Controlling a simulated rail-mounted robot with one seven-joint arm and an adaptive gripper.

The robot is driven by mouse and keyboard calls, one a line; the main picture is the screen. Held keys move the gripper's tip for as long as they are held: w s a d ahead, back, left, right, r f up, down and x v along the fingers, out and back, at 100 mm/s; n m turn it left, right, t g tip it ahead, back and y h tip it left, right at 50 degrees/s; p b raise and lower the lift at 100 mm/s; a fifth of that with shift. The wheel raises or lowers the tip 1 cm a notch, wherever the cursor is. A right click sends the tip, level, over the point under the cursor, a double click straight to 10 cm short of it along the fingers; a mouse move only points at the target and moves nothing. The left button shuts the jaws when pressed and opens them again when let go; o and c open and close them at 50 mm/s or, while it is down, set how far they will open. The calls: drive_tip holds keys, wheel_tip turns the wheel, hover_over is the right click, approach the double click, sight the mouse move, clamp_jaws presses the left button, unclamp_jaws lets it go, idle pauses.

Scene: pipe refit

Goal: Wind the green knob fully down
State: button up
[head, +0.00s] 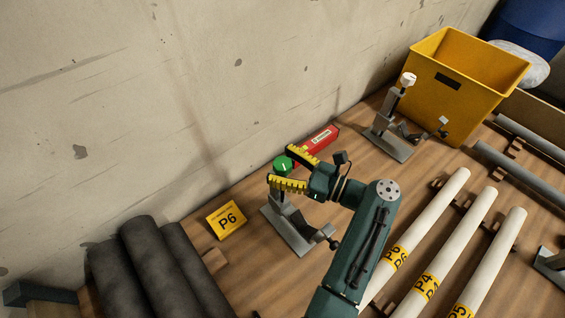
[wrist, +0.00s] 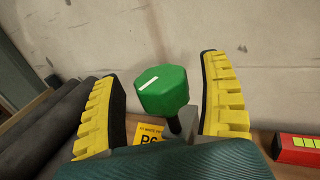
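The green knob (head: 283,164) tops a grey metal clamp stand (head: 290,230) on the bench, near the wall. In the wrist view the knob (wrist: 164,89) is a green faceted cap with a white mark, on a dark stem. My gripper (head: 289,168) is open, with one yellow ridged finger on each side of the knob. In the wrist view my gripper (wrist: 160,100) shows clear gaps between both fingers and the knob. Part of the clamp is hidden behind my gripper and arm.
A red box (head: 322,139) lies behind my gripper. A white-knobbed clamp (head: 390,135) and a yellow bin (head: 440,95) stand back right. White labelled pipes (head: 445,220) lie right of my arm.

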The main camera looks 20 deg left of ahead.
drive_tip(key=shift+d+r, duration=0.1)
drive_tip(key=d, duration=1.2)
drive_tip(key=shift+s, duration=0.3)
